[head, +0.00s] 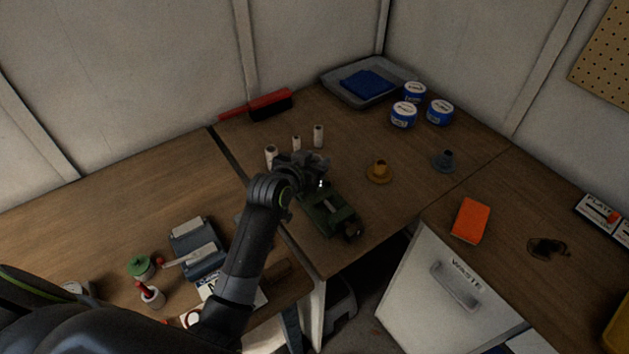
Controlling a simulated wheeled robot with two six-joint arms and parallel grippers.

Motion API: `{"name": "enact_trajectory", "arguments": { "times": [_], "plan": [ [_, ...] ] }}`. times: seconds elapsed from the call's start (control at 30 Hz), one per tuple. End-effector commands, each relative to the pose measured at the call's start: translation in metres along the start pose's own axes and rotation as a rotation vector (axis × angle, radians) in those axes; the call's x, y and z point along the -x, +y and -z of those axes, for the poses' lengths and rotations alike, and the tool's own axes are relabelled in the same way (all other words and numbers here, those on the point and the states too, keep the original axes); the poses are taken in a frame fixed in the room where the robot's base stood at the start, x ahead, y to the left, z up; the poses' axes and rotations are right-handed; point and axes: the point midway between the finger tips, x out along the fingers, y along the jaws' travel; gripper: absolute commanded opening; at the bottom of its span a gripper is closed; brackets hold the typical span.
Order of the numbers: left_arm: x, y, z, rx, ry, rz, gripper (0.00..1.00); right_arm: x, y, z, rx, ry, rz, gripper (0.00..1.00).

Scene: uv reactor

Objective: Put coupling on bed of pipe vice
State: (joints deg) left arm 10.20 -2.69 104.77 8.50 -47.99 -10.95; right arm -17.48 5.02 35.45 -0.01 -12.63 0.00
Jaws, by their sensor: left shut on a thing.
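The green pipe vice (328,213) stands on the wooden table near the corner at the table's front edge. My left gripper (318,172) is over the back end of the vice and covers part of it. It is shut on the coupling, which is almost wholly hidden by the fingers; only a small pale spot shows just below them. I cannot tell whether the coupling touches the vice bed. My right gripper is not in view.
Several white cylinders, one of them upright (318,135), stand just behind my left gripper. A yellow flanged part (379,171) and a grey one (444,160) stand to the right. Blue-white tins (404,115) and a grey tray (341,86) are farther back. A red brush (263,103) lies by the wall.

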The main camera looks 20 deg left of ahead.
Motion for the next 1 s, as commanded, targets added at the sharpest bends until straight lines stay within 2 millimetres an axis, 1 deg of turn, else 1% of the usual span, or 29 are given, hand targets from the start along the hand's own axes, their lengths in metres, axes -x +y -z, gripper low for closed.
{"name": "enact_trajectory", "arguments": {
  "times": [0.03,0.1,0.27,0.4,0.5,0.93,0.97,1.0],
  "plan": [
    [-0.003,0.0,-0.009,0.001,-0.004,0.0,0.1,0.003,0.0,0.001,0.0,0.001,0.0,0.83],
    [-0.007,0.0,-0.018,0.001,-0.001,0.001,0.1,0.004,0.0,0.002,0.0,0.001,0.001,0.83],
    [-0.012,0.0,-0.031,0.0,-0.001,-0.001,0.1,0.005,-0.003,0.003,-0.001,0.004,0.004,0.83],
    [-0.019,0.0,-0.048,-0.001,-0.002,0.0,0.1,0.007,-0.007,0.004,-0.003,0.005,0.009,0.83],
    [-0.023,0.0,-0.058,0.0,0.0,0.0,0.1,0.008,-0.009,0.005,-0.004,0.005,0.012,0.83],
    [-0.026,-0.001,-0.065,-0.001,0.002,0.0,0.1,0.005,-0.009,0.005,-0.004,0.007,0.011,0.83],
    [-0.026,-0.001,-0.063,-0.001,0.002,0.0,0.36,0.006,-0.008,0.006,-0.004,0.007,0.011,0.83],
    [-0.025,-0.001,-0.063,-0.001,0.002,0.0,0.41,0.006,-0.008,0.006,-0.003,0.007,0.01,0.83]
  ]
}}
